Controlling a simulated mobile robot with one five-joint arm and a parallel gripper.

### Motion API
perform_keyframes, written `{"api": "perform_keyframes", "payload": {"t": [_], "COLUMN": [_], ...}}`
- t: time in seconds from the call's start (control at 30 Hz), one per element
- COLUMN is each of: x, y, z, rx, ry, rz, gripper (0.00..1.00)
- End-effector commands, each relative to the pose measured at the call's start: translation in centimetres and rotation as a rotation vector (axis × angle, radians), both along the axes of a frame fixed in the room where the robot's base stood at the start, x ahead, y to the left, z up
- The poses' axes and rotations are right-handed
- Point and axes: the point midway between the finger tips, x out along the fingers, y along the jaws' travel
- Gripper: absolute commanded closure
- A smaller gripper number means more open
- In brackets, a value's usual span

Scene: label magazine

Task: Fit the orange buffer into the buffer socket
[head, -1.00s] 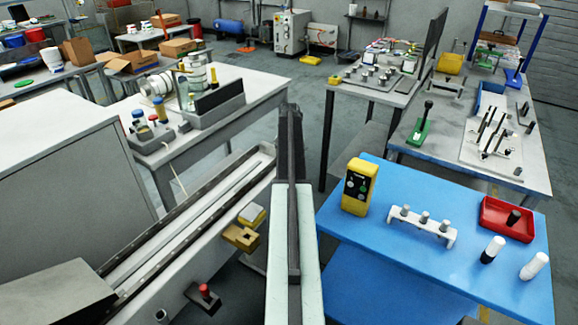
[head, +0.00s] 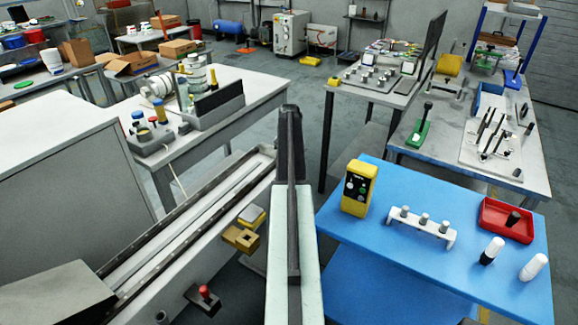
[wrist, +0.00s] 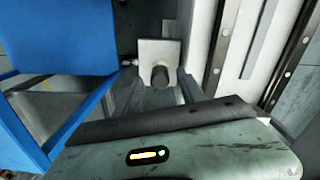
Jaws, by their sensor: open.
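I cannot make out a clearly orange buffer in either view. A mustard-yellow block (head: 240,238) with a dark notch sits on the right side of the long rail unit, left of my arm. I cannot tell whether it is the buffer or its socket. My gripper (wrist: 160,88) shows in the wrist view as two grey fingers spread apart, open with nothing held. Beyond the fingers is a pale plate (wrist: 158,48) with a dark round peg (wrist: 160,76), in line with the gap. I cannot tell whether the fingers touch it. My arm hides the gripper in the head view.
The long rail unit (head: 190,222) lies left of my arm. A blue table (head: 390,245) on the right bears a yellow control box (head: 358,188), a white peg rack (head: 422,225), a red tray (head: 507,220) and two white-topped cylinders. A red-knobbed bracket (head: 204,294) stands at lower left.

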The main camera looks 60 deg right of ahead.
Motion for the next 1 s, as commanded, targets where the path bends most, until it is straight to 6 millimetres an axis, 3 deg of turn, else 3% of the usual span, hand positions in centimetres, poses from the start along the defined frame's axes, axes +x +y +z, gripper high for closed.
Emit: {"api": "perform_keyframes", "payload": {"t": [0.03,0.5,0.63,0.9,0.93,1.0], "x": [0.0,0.0,0.1,0.1,0.1,0.1], "y": [0.0,0.0,0.0,0.0,0.0,0.0], "z": [1.5,11.4,12.3,12.0,12.0,12.0], "rx": [0.000,0.000,0.000,0.000,0.000,0.000], "ry": [0.000,0.000,0.000,0.000,0.000,0.000], "rz": [0.000,0.001,0.001,0.001,0.002,0.030], "gripper": [0.53,0.53,0.53,0.53,0.48,0.48]}}
